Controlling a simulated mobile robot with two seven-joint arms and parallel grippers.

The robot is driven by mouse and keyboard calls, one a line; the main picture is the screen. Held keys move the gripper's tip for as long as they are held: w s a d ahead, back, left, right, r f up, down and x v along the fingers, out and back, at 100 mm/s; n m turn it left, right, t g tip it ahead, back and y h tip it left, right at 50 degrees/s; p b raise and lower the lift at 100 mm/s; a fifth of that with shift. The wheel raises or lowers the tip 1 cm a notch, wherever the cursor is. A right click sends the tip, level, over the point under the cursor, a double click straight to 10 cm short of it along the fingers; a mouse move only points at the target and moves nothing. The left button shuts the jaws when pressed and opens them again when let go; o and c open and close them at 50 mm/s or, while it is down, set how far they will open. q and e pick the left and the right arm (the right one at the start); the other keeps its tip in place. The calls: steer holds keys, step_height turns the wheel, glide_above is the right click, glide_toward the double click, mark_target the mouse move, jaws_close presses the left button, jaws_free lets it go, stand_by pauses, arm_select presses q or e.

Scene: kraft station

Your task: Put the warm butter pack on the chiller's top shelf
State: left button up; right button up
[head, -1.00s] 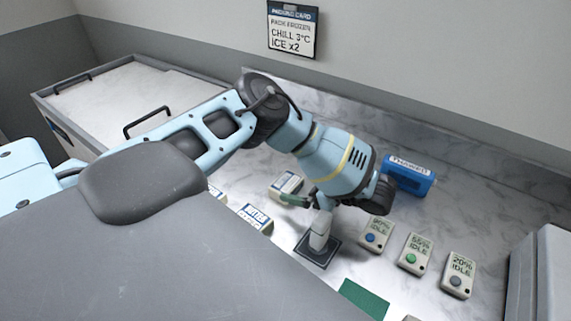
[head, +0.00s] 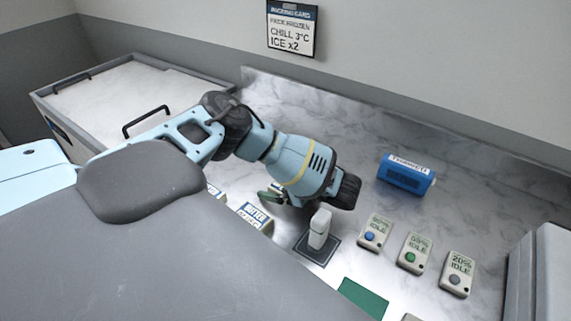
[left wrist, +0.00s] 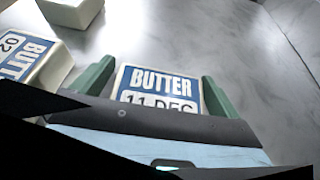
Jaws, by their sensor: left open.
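My left gripper (head: 272,196) is open, low over the counter among the butter packs. In the left wrist view its two green fingers (left wrist: 155,84) stand on either side of a butter pack (left wrist: 158,82) marked "BUTTER 11 DEC"; the pack's lower part is hidden by the gripper body. A second butter pack (left wrist: 30,58) lies to the left in that view. In the head view one butter pack (head: 254,216) shows in front of the gripper and another (head: 216,192) is partly hidden. I cannot tell which pack is warm, and no chiller shelf shows. My right gripper is not in view.
A white upright device (head: 319,228) stands on a dark pad close to the gripper. Several labelled units, such as a green-button one (head: 412,254), lie to the right. A lidded chest (head: 130,95) stands left, a grey cabinet (head: 540,270) right.

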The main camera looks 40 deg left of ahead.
arm_select(q)
steer(key=c, duration=1.2)
steer(key=shift+r, duration=0.1)
steer(key=shift+r, duration=4.95)
